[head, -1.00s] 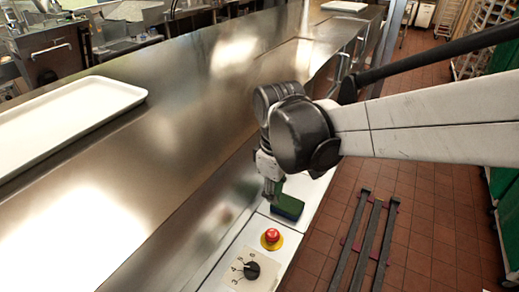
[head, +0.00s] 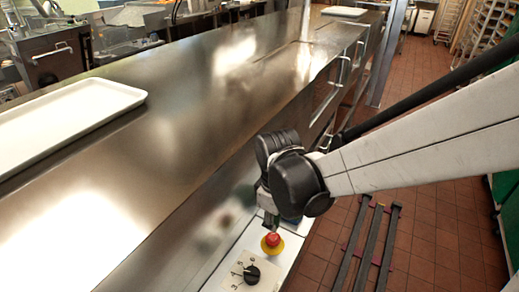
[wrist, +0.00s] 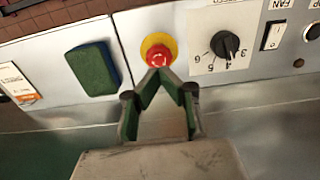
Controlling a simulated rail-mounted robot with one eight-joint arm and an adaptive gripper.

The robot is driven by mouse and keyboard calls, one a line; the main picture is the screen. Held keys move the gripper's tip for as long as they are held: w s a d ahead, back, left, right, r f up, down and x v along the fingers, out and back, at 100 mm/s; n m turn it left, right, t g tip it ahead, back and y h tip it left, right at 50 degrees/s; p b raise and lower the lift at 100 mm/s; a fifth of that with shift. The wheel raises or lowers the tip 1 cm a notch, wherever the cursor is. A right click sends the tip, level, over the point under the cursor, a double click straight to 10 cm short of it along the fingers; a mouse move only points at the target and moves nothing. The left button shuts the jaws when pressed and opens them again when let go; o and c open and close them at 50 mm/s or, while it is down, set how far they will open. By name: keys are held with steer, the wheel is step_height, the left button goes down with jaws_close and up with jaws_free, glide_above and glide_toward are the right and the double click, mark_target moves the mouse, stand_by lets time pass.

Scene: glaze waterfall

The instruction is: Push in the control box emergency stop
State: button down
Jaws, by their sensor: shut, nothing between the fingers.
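The emergency stop is a red mushroom button (head: 272,240) on a yellow round base, set in the pale control box panel (head: 238,257) below the steel counter. In the wrist view the red button (wrist: 159,57) lies just beyond the fingertips. My gripper (wrist: 166,74) is shut and empty, its two fingertips together at the near edge of the button. I cannot tell whether they touch it. In the head view my gripper (head: 271,225) points down just behind the button, and the wrist above it hides part of the panel.
A numbered dial with a black knob (wrist: 226,44) sits right of the button, with a rocker switch (wrist: 272,36) beyond it. A green sponge (wrist: 93,67) lies to the left. A white tray (head: 70,115) rests on the counter.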

mark_target(272, 237)
steer(key=shift+f, duration=2)
steer(key=shift+b, duration=0.35)
steer(key=shift+f+b, duration=1.05)
steer(key=shift+f, duration=0.1)
steer(key=shift+r, duration=0.2)
step_height(272, 237, up, 14)
steer(key=p, duration=0.4)
steer(key=shift+p, duration=0.35)
steer(key=shift+f, duration=0.1)
